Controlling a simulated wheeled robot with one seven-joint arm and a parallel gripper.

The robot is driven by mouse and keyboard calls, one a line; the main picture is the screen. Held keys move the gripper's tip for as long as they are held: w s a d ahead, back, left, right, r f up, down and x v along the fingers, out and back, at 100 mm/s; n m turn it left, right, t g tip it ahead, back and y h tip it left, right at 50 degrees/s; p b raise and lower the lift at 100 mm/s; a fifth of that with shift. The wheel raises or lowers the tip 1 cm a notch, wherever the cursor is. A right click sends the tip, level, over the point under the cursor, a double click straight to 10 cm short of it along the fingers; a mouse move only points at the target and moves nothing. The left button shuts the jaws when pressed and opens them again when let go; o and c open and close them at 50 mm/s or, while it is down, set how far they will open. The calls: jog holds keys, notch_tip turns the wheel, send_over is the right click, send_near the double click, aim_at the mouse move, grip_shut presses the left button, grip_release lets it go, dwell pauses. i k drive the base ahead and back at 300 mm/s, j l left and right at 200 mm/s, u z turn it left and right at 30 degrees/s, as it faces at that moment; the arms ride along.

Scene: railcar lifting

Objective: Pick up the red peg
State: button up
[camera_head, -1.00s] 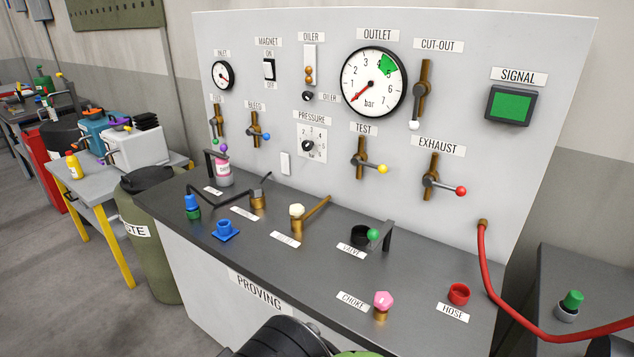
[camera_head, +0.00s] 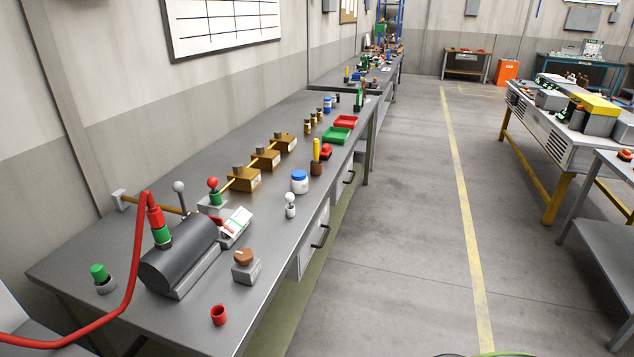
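I cannot tell for sure which thing is the red peg. A small red piece (camera_head: 326,151) sits on the long grey bench, beside a yellow upright piece (camera_head: 316,150) in a brown holder. A red ball-topped piece (camera_head: 213,183) stands over a green base farther left. A short red cup-like piece (camera_head: 218,316) stands near the bench's front corner. My gripper is not in view; only a sliver of dark and green shows at the bottom edge, right of centre.
The aisle floor (camera_head: 410,220) is clear; other tables stand at right.

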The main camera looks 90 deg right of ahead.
aim_at(212, 182)
jog(key=z, duration=2.3)
jog(key=l+u, duration=0.4)
jog(key=l, duration=0.15)
jog(key=l+u, duration=0.35)
jog(key=l, duration=0.2)
jog(key=l+u, duration=0.4)
jog(key=l, duration=0.15)
jog(key=k+l+u, duration=0.2)
jog(key=l+u, duration=0.2)
